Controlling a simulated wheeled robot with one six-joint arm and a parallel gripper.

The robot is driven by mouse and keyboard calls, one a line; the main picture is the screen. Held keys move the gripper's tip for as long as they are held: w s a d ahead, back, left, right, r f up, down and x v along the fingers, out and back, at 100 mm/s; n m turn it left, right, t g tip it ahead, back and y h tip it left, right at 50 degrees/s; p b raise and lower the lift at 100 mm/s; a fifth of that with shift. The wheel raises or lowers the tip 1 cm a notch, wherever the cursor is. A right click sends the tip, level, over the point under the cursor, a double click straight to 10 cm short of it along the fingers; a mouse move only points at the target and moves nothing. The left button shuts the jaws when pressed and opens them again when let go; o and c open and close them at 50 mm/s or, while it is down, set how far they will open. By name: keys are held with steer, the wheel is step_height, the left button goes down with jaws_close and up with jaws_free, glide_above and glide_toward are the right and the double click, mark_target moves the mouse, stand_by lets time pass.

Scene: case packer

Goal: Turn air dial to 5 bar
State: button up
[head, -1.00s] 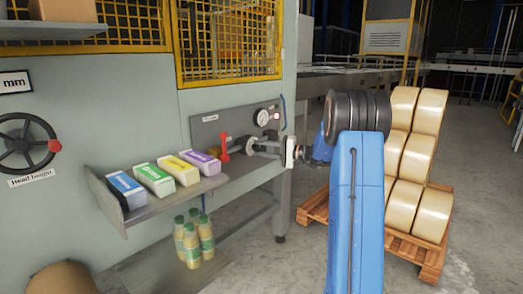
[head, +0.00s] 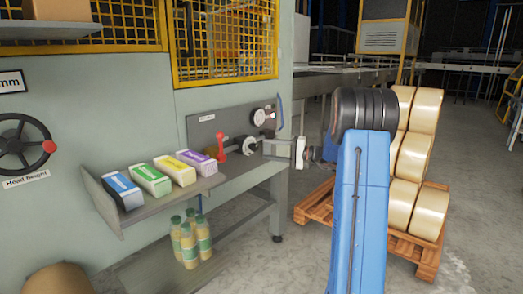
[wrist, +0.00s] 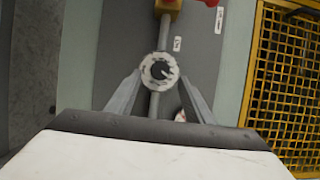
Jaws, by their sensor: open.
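The air dial (wrist: 160,71) shows in the wrist view as a round white ring with a dark centre, set on a grey pipe. Its markings are too small to read. In the head view the dial (head: 240,146) sits on the grey panel, below the round white gauge (head: 258,117). The gauge's reading cannot be made out. My gripper (wrist: 160,80) is open, with one finger on each side of the dial in the wrist view. In the head view my gripper (head: 268,148) is to the right of the dial and seems apart from it.
A red valve handle (head: 221,143) is just left of the dial. A shelf (head: 160,213) below holds several coloured cartons, with bottles (head: 190,243) underneath. A yellow mesh guard (head: 225,45) is above. A pallet (head: 425,258) with cream rolls stands right.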

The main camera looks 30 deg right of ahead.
steer(key=v, duration=1.2)
steer(key=s+a+f+n+g+h, duration=0.1)
steer(key=s+a+g, duration=0.3)
steer(key=a, duration=0.6)
steer(key=s+a+n+g+h, duration=0.1)
steer(key=s+a+n+g, duration=0.1)
steer(key=s+a, duration=0.6)
steer(key=s+a+f+n+g+h, duration=0.1)
steer(key=s+a+g, duration=0.2)
steer(key=a, duration=1)
steer(key=s+a+f+n+h, duration=0.1)
steer(key=s+f+h, duration=0.3)
steer(key=s, duration=0.8)
steer(key=s+a+f+n+h, duration=0.2)
steer(key=s+f+n+h, duration=0.1)
steer(key=s, duration=0.9)
steer(key=shift+a+f+n+h, duration=0.3)
steer(key=shift+f+n+h, duration=0.1)
steer(key=shift+n+h, duration=0.5)
